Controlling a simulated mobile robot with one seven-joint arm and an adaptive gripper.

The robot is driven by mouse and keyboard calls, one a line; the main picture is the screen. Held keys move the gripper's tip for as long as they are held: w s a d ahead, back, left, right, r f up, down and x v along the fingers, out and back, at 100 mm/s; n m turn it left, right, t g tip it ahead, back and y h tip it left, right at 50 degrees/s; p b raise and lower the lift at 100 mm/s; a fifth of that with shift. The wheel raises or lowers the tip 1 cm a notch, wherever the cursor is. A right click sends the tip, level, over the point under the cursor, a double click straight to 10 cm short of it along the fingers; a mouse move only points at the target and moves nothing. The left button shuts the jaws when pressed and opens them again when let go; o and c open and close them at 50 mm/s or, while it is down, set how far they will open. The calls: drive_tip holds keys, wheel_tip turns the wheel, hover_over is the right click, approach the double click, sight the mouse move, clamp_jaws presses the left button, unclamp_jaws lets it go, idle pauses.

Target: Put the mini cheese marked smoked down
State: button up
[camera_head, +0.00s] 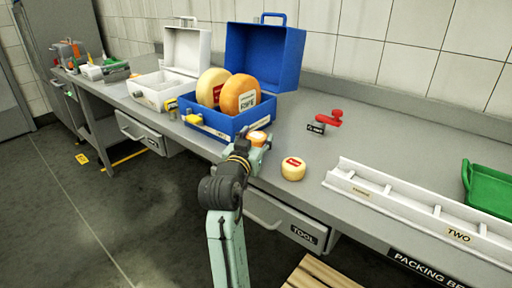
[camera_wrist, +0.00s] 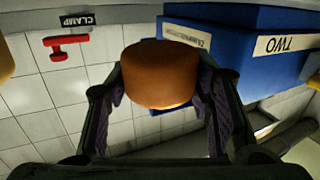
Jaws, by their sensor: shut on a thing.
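My gripper (camera_head: 252,145) is shut on a small orange-brown mini cheese (camera_wrist: 158,75). In the head view this cheese (camera_head: 258,137) shows just above the gripper, in front of the right end of the blue case. In the wrist view its plain orange-brown side is between the two fingers; no marking can be read there. A second mini cheese (camera_head: 293,169), pale yellow with a red label, sits on the bench to the right of my gripper. Whether the held cheese touches the bench cannot be told.
An open blue case (camera_head: 215,125) holds two large cheese wheels. A white open case (camera_head: 150,92) stands left of it. A red clamp (camera_head: 330,118) lies behind its "CLAMP" label. A white divided rack (camera_head: 400,205) and a green bin (camera_head: 488,190) are at right. Bench between case and rack is mostly clear.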

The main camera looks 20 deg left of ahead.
drive_tip(key=shift+f, duration=1.4)
drive_tip(key=shift+f, duration=0.2)
drive_tip(key=o, duration=1.2)
drive_tip(key=s+d+r+b, duration=0.1)
drive_tip(key=s+b, duration=0.2)
drive_tip(key=s, duration=0.7)
drive_tip(key=shift+s, duration=0.4)
